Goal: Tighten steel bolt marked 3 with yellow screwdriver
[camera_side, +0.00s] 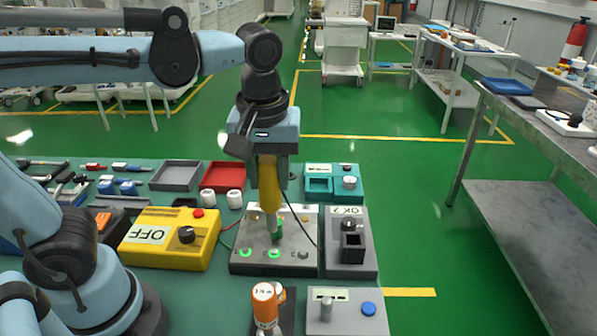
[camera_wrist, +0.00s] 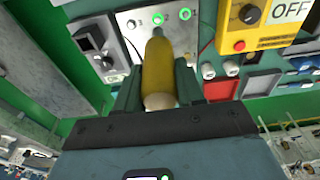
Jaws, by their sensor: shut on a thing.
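My gripper (camera_side: 268,158) is shut on the yellow screwdriver (camera_side: 269,186), which hangs nearly upright with its shaft pointing down over the grey bolt panel (camera_side: 240,266). In the wrist view, the yellow handle (camera_wrist: 159,70) sits between my two dark fingers (camera_wrist: 158,92). The screwdriver's tip is low over the panel's middle; I cannot tell whether it touches a bolt. Two front-row bolts have lit green rings, the left (camera_side: 246,253) and the middle (camera_side: 275,254). The front right bolt (camera_side: 303,255) looks grey and unlit.
A yellow box marked OFF (camera_side: 160,250) stands left of the panel. A grey box with a black socket (camera_side: 352,268) stands close on the right.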

